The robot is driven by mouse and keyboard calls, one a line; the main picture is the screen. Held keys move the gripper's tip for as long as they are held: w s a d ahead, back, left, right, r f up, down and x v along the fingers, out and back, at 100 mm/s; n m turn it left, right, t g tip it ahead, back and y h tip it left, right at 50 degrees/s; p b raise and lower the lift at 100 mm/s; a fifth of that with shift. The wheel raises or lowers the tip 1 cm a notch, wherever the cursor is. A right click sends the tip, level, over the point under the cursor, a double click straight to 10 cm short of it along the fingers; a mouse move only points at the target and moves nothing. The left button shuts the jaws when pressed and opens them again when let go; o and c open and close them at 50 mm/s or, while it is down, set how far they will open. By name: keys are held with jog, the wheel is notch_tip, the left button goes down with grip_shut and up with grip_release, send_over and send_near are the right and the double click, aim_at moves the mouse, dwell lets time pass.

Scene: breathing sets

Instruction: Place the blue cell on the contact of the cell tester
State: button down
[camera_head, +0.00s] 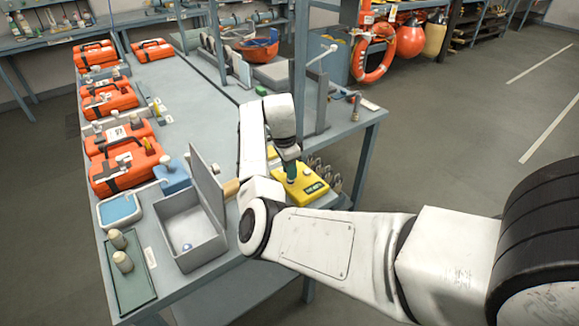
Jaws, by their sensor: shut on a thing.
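The cell tester (308,195) is a yellow box with a dark green label, near the front edge of the table. My gripper (290,160) points down over its back left part. It is shut on a small dark greenish piece (291,171), upright at the top of the tester. I cannot tell at this size whether this piece is the blue cell, or whether it touches the contact. The contact is hidden behind the piece and the gripper. A tiny blue-and-white round thing (187,247) lies in an open grey box.
The open grey box (206,250) with a raised lid stands left of my arm. A green tray (135,290) with two pale cylinders, a blue-topped tub (120,208) and orange cases (120,165) fill the left side. Several dark upright pieces (322,172) stand behind the tester.

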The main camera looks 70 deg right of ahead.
jog(key=shift+f, duration=0.1)
jog(key=shift+f, duration=0.1)
jog(key=c, duration=0.9)
grip_release()
jog(key=r, duration=0.4)
jog(key=r+b, duration=0.1)
jog(key=r, duration=0.3)
jog(key=w+a+r+b, duration=0.1)
jog(key=r, duration=0.3)
jog(key=shift+r, duration=0.15)
